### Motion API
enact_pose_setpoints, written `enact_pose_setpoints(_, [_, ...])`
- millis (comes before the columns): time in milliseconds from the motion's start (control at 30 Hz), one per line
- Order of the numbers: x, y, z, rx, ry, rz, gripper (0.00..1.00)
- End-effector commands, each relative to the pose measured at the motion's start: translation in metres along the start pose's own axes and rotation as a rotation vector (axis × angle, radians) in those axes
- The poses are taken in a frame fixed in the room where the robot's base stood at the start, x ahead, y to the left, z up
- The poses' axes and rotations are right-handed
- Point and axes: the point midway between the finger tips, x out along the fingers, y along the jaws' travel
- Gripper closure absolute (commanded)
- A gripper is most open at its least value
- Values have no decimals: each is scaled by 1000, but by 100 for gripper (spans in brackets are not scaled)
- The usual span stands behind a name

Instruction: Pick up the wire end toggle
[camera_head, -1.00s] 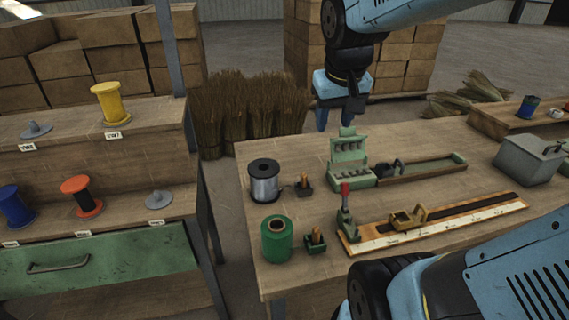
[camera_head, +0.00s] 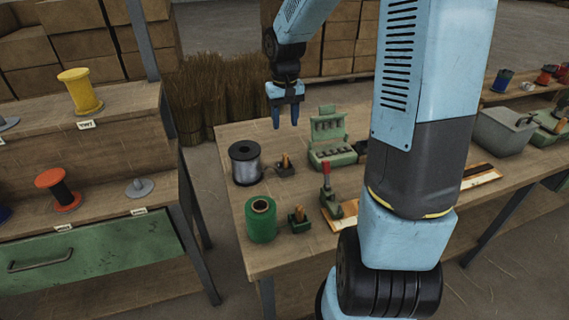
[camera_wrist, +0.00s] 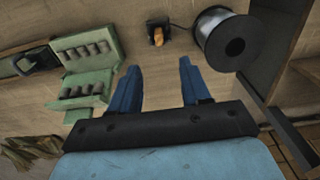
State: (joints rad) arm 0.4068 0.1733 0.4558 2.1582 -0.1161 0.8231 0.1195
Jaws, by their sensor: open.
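The wire end toggle, a small orange-brown peg (camera_head: 285,160), sits in a dark block beside the silver wire spool (camera_head: 246,163) on the workbench. In the wrist view the toggle (camera_wrist: 158,38) lies ahead of the gap between my fingers, with the spool (camera_wrist: 222,38) to its right and a thin wire between them. My gripper (camera_head: 285,118) is open with blue fingers pointing down, above the bench near its far edge. In the wrist view my gripper (camera_wrist: 160,68) holds nothing and is apart from the toggle.
A green spool (camera_head: 261,220) and a second peg in a green block (camera_head: 298,217) stand nearer. A green rack (camera_head: 328,135) stands right of the toggle; a red-handled clamp (camera_head: 328,190) is in front. My arm hides much of the bench's right side.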

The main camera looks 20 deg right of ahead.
Motion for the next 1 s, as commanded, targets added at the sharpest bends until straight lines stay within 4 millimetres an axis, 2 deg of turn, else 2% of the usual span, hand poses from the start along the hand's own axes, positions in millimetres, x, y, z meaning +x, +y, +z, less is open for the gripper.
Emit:
enact_pose_setpoints(167, [13, 0, -4, 1, -10, -9, 53])
enact_pose_setpoints(600, [82, -1, -4, 1, -11, -10, 53])
enact_pose_setpoints(867, [96, 0, -4, 1, -9, -10, 53])
enact_pose_setpoints(1000, [112, 2, -4, 1, -11, -10, 53])
